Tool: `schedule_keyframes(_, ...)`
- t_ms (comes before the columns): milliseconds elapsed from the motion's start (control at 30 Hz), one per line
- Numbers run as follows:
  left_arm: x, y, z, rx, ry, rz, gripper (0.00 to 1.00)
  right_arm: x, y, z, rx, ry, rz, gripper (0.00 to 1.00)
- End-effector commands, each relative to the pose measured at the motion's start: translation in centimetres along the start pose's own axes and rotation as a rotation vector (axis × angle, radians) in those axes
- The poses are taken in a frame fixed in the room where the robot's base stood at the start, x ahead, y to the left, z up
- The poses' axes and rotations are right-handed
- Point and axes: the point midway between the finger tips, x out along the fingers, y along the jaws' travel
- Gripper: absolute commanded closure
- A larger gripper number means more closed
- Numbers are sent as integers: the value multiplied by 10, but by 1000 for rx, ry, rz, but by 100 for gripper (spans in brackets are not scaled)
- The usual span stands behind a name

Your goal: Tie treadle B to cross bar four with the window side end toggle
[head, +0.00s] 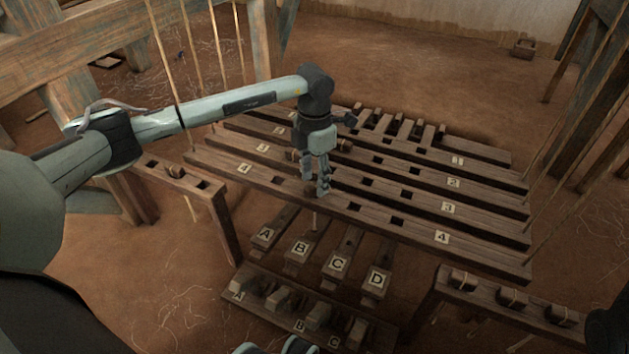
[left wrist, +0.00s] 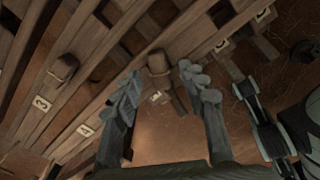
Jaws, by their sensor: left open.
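Cross bar four (head: 400,224), marked 4, is the nearest of the slotted bars. My left gripper (head: 322,190) points down over it, left of its middle, with its fingers apart. In the left wrist view a short brown toggle (left wrist: 158,62) sits at the bar between the open fingertips, and I cannot tell whether they touch it. A thin cord (head: 315,218) shows below the bar above treadle B (head: 298,249). Its lower end is hard to make out. Grey parts at the bottom edge of the head view may be my right gripper, but its jaws are unclear.
Bars 3 (head: 487,217), 2 (head: 487,192) and 1 (head: 484,152) lie behind. Another toggle (left wrist: 63,68) sits on a bar in the left wrist view. Treadles A, C and D flank B. A right bench (head: 485,291) holds several toggles; a slotted left bench (head: 212,190) stands opposite.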

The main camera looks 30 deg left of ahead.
Motion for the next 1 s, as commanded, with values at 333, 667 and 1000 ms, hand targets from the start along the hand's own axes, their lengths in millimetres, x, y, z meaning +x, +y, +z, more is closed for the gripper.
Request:
schedule_keyframes(333, -74, 1, 1, 0, -5, 2, 58, 0, 0, 0, 0, 0, -1, 62)
schedule_keyframes(667, -105, 0, 0, 0, -1, 0, 58, 0, 0, 0, 0, 0, -1, 62)
schedule_keyframes(1000, -105, 0, 0, 0, -1, 0, 58, 0, 0, 0, 0, 0, -1, 62)
